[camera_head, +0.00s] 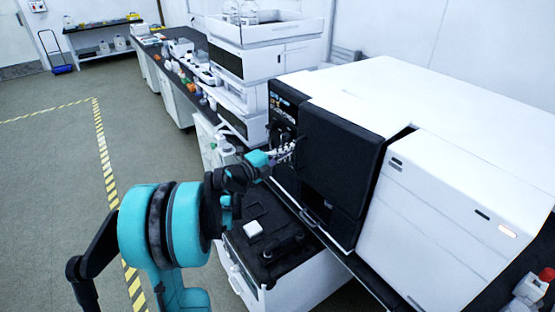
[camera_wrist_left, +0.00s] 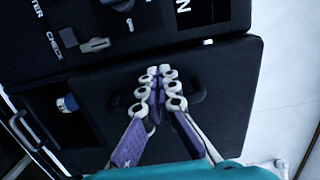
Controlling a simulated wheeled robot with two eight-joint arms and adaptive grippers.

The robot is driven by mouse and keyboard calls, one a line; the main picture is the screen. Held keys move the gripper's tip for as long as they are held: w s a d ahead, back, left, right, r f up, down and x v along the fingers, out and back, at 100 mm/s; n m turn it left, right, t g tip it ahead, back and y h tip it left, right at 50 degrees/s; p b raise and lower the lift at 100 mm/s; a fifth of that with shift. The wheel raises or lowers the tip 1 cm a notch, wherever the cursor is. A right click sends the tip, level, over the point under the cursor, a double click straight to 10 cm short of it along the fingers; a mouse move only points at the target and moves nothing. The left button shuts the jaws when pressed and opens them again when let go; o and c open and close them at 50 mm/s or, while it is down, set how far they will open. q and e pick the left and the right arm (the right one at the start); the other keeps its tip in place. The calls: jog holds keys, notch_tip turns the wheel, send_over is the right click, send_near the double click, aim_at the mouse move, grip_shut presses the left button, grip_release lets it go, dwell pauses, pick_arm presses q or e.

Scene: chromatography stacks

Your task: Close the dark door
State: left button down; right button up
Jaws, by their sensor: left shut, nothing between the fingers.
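The dark door (camera_head: 345,165) is a black panel on the front of a large white instrument. It looks partly open, with a dark notch at its top right corner against the white body. In the left wrist view the dark door (camera_wrist_left: 225,95) fills the middle, with a dark curved handle (camera_wrist_left: 197,87) on it. My left gripper (camera_head: 292,150) is shut and empty in front of the door's left part. In the left wrist view its fingertips (camera_wrist_left: 161,72) lie together over the door face beside the handle; contact cannot be told. My right gripper is not in view.
A black-topped drawer unit (camera_head: 262,225) stands below the arm. A stack of white and black modules (camera_head: 265,65) stands behind, by a long bench with bottles. A white part with a red cap (camera_head: 546,274) is at the lower right. Open floor (camera_head: 60,160) lies left.

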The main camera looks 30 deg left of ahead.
pick_arm(q)
jog(key=shift+w+d, duration=0.15)
jog(key=shift+w, duration=0.4)
jog(key=w, duration=0.1)
jog(key=w+m+h, duration=0.1)
jog(key=w+g+h, duration=0.1)
jog(key=shift+w+d+r+m, duration=0.1)
jog(key=shift+w+d+m, duration=0.15)
jog(key=shift+d+m, duration=0.05)
